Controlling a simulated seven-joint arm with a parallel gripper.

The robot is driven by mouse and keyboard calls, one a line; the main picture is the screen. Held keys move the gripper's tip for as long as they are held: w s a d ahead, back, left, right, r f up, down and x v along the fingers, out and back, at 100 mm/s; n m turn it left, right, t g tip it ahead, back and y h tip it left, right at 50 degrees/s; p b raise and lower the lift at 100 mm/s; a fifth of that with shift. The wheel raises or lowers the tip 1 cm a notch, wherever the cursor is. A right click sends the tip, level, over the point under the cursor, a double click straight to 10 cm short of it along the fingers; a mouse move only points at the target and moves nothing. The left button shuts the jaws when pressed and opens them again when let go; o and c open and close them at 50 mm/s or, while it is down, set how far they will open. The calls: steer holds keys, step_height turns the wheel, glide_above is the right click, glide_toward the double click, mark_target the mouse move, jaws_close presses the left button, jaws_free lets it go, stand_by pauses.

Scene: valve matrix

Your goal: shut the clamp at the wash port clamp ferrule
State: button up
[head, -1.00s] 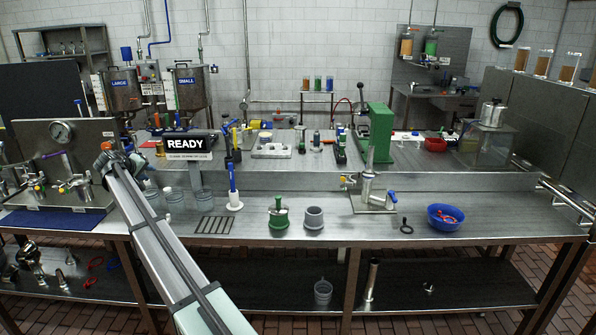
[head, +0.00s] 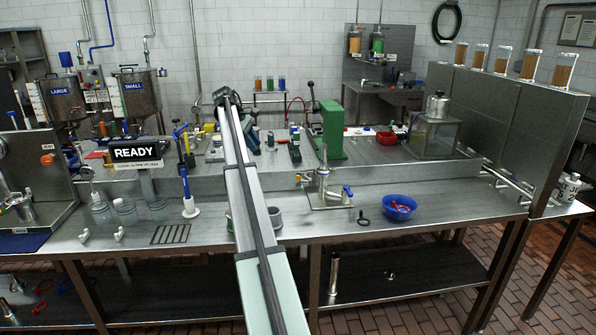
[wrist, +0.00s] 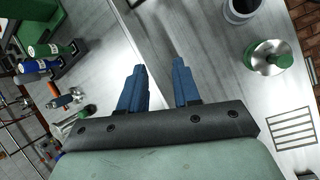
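My gripper (wrist: 159,66) shows in the wrist view with its two blue fingers apart and nothing between them, above bare steel bench. In the head view my arm reaches over the middle of the bench, and its fingers cannot be made out. A steel fitting (head: 323,178) with a blue-handled valve (head: 347,191) stands upright on a plate right of my arm. I cannot tell whether it is the wash port, and no clamp can be made out on it. A blue bowl (head: 398,208) holding red pieces sits to its right, with a dark ring (head: 362,217) between them.
A green press (head: 328,132) stands on the raised rear shelf. The front right bench is mostly clear.

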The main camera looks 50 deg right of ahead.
steer(key=s+d+r+n+y, duration=0.1)
steer(key=s+d+y, duration=0.1)
steer(key=s+d, duration=0.65)
glide_toward(304, 177)
steer(key=shift+g+y, duration=0.3)
steer(key=d+f, duration=0.1)
steer(key=f, duration=0.1)
steer(key=d+f, duration=0.1)
steer(key=f, duration=0.2)
steer(key=d+f, duration=0.1)
steer(key=f, duration=0.1)
steer(key=shift+w+f, duration=0.2)
steer(key=shift+w, duration=0.15)
jaws_close()
stand_by(0.5)
